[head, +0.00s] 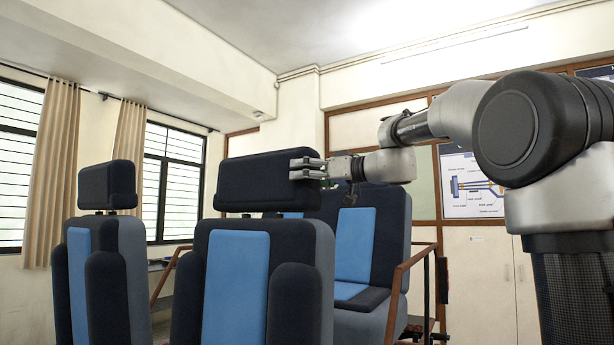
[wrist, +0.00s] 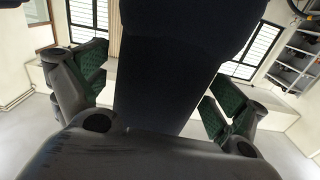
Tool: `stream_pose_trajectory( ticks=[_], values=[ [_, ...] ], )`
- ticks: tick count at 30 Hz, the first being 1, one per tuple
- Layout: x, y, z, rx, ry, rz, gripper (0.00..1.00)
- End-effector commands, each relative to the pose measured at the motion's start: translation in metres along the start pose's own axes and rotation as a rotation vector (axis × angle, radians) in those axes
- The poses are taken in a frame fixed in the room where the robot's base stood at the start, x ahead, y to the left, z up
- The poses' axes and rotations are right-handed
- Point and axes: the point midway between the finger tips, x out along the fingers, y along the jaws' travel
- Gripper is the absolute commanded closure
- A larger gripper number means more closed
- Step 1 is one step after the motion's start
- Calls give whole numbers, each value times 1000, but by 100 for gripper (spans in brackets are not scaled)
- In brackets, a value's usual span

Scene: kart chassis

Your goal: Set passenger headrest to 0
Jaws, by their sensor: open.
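Two nearer seats each carry a dark navy headrest. One headrest (head: 262,185) tops the middle seat (head: 236,285), with only a narrow gap above the seat back. The other headrest (head: 107,186) tops the left seat (head: 95,275), on a short visible post. Nothing visible labels either as the passenger's. My gripper (head: 306,168) is at the right end of the middle headrest, reaching in from the right. In the wrist view, its open fingers (wrist: 150,90) lie on either side of the dark headrest (wrist: 180,60), with visible space on both sides. Contact with the gripper's palm is unclear.
A third blue-and-navy seat (head: 355,245) stands behind on the right. Brown rails (head: 415,262) run beside it. A wall poster (head: 470,185) and pale cabinets (head: 490,285) are at the back right. Windows and curtains (head: 50,170) line the left wall. Air above the headrests is clear.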

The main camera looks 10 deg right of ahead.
Motion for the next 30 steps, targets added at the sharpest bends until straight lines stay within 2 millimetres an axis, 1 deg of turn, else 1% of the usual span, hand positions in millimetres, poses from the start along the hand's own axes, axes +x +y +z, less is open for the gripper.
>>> stream_pose_trajectory(
  ticks=[2, 5, 15, 18, 21, 23, 30],
  values=[
    [-3, 0, 0, -1, 0, 1, 4],
    [-15, 1, 0, 0, 0, 3, 4],
    [-89, 1, -1, -1, 1, 6, 4],
    [-105, 2, 0, 1, 1, 4, 4],
    [-115, 1, 0, 0, 0, 3, 4],
    [-118, 0, 0, 0, 0, 2, 4],
    [-120, 0, 0, 0, 0, 0, 4]
  ],
)
